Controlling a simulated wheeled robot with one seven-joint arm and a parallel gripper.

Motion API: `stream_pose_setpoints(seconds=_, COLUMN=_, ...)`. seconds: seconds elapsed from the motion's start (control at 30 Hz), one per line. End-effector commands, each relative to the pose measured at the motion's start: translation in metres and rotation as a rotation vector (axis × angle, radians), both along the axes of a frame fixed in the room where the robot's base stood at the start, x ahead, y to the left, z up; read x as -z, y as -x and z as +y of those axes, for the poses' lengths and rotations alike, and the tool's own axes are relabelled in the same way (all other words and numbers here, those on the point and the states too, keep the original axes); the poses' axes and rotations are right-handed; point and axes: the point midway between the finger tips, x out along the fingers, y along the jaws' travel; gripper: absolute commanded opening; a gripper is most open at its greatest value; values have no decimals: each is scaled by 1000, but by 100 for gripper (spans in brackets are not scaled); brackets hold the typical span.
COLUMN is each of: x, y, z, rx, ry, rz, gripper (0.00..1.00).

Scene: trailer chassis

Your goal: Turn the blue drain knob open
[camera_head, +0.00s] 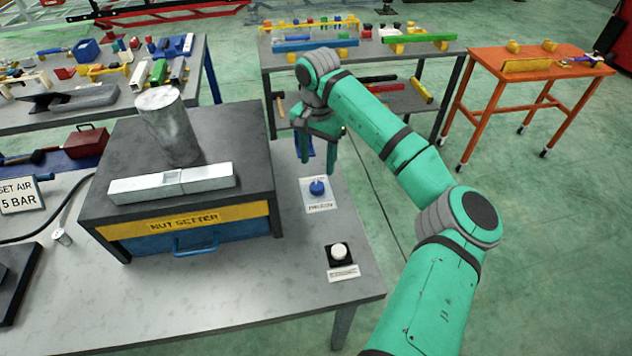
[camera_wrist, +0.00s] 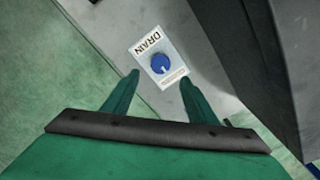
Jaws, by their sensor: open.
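The blue drain knob (camera_head: 317,187) sits on a white label plate (camera_head: 320,205) on the grey table, right of the nut setter. In the wrist view the blue knob (camera_wrist: 160,64) is round with a white mark, and the plate (camera_wrist: 151,40) reads DRAIN. My gripper (camera_head: 318,165) is above the table, a little behind the knob in the head view. In the wrist view my gripper (camera_wrist: 157,78) has its two green fingers spread apart, with the knob showing between and beyond the tips. The fingers appear apart from the knob, and nothing is between them.
The nut setter bench (camera_head: 185,225), with a metal cylinder (camera_head: 170,125) and a bar (camera_head: 172,184) on top, stands close left of the knob. A white button (camera_head: 339,251) on a black base is in front. The table's right edge (camera_head: 362,240) is near.

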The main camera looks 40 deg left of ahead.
Motion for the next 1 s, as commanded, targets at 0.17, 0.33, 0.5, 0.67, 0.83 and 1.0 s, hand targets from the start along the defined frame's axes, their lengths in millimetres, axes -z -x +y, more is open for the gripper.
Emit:
stream_pose_setpoints(seconds=0.17, x=33, y=2, z=0, rx=1, ry=-2, rz=6, gripper=52)
stream_pose_setpoints(seconds=0.33, x=62, y=1, z=0, rx=2, ry=-2, rz=6, gripper=52)
stream_pose_setpoints(seconds=0.5, x=82, y=1, z=0, rx=2, ry=-3, rz=5, gripper=52)
stream_pose_setpoints(seconds=0.67, x=91, y=1, z=0, rx=1, ry=-3, rz=3, gripper=52)
stream_pose_setpoints(seconds=0.83, x=93, y=1, z=0, rx=2, ry=-3, rz=3, gripper=52)
stream_pose_setpoints(seconds=1.0, x=93, y=1, z=0, rx=2, ry=-3, rz=2, gripper=43)
